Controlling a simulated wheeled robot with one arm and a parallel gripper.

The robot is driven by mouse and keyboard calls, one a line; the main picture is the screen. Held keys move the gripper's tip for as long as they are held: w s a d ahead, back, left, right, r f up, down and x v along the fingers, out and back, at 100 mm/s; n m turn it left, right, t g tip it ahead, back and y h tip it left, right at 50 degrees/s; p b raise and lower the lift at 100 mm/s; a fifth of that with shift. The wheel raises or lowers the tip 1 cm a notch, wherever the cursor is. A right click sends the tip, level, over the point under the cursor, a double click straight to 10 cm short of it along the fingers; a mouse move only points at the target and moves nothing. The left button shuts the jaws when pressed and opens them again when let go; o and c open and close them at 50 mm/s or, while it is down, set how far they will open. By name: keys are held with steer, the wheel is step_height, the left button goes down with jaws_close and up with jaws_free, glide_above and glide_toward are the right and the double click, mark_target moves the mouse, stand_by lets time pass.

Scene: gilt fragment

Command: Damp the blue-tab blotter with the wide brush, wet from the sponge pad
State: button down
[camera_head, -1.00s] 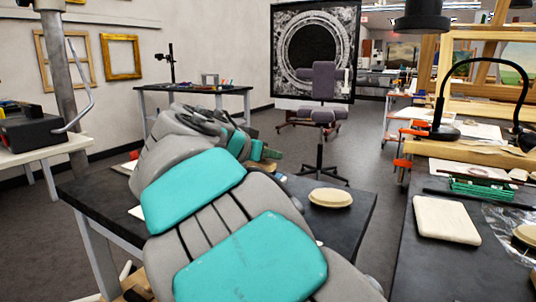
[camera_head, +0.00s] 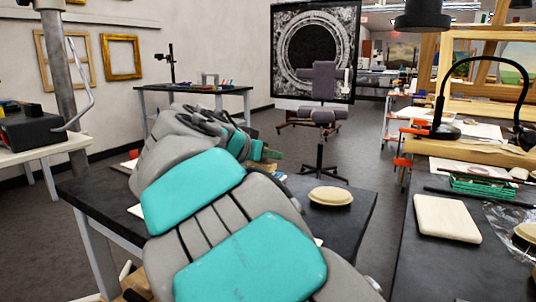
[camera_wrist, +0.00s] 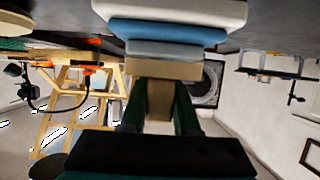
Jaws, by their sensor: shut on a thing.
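In the wrist view, which is upside down, my gripper (camera_wrist: 159,95) has its dark green fingers shut on the tan handle of the wide brush (camera_wrist: 163,70). Beyond the handle come a grey-blue band, a brighter blue band (camera_wrist: 167,31) and a broad white piece (camera_wrist: 170,10). I cannot tell where the brush ends and a pad or tray under it begins, or whether they touch. No blue-tab blotter can be made out for certain.
The right-hand bench (camera_head: 415,262) holds a cream pad (camera_head: 447,218), a green rack (camera_head: 480,187) and a black lamp (camera_head: 443,130). An office chair (camera_head: 325,115) stands behind.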

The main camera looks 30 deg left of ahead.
step_height(320, 180, up, 7)
steer(key=p, duration=0.2)
stand_by(0.6)
stand_by(0.7)
